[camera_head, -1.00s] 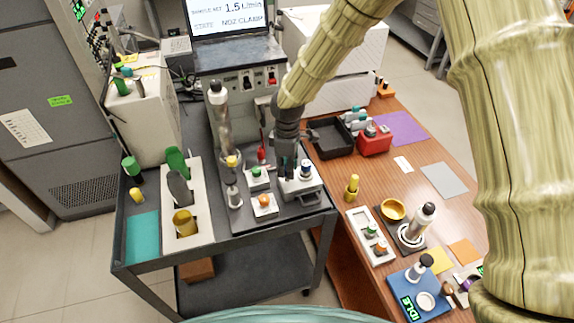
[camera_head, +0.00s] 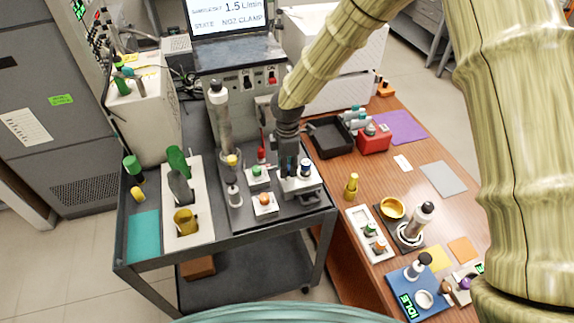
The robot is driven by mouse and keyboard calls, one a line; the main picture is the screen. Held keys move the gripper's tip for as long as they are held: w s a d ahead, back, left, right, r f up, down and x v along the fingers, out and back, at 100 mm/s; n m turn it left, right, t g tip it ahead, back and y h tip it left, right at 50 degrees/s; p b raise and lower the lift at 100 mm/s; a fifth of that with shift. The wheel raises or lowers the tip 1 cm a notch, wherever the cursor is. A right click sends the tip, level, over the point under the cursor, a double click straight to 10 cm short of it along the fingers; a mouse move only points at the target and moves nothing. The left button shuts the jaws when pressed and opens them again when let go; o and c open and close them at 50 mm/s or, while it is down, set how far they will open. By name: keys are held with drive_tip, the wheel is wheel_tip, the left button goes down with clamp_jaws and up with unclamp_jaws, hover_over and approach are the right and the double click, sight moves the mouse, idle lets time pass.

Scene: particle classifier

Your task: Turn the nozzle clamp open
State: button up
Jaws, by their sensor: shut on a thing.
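My gripper (camera_head: 288,167) points down at the right end of the cart's top. It is shut on a small part on top of a light grey block (camera_head: 302,188), apparently the nozzle clamp. The fingers hide most of that part, so its turn angle cannot be read. A blue-and-white knob (camera_head: 305,167) stands just right of the fingers on the same block. The screen (camera_head: 228,14) behind reads 1.5 L/min and a state that looks like NOZ CLAMP.
Left of my gripper stand a green button box (camera_head: 257,177), an orange button box (camera_head: 264,204) and a tall silver column (camera_head: 221,120). A black tray (camera_head: 331,137) and a red box (camera_head: 374,140) lie on the wooden table to the right. My arm crosses the upper right.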

drive_tip(key=shift+w+r, duration=0.1)
drive_tip(key=o, duration=0.8)
drive_tip(key=shift+c, duration=0.2)
wheel_tip(320, 180, up, 12)
drive_tip(key=shift+d, duration=0.1)
idle(0.4)
